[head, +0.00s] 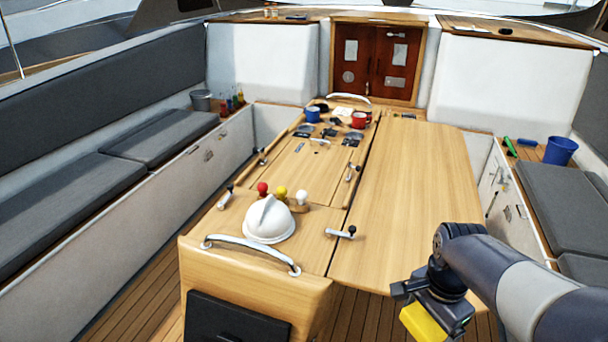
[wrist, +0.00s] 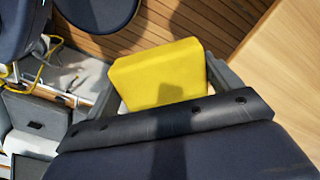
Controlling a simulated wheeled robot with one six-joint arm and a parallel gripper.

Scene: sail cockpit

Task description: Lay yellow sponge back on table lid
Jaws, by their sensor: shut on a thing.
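The yellow sponge (head: 424,322) is held by my gripper (head: 437,306) at the lower right of the head view, off the near right edge of the table. The wrist view shows the sponge (wrist: 160,75) between the two fingers, which are shut on it. The table lid (head: 415,185) is the wide, bare wooden leaf on the table's right side. A corner of pale wood, likely the table, shows at the right of the wrist view (wrist: 285,75).
A white domed compass (head: 269,220) with coloured knobs stands on the table's near left part. Mugs (head: 358,120) and small items sit at the far end. A latch handle (head: 341,232) lies near the lid's left edge. Benches with grey cushions (head: 565,205) flank the table.

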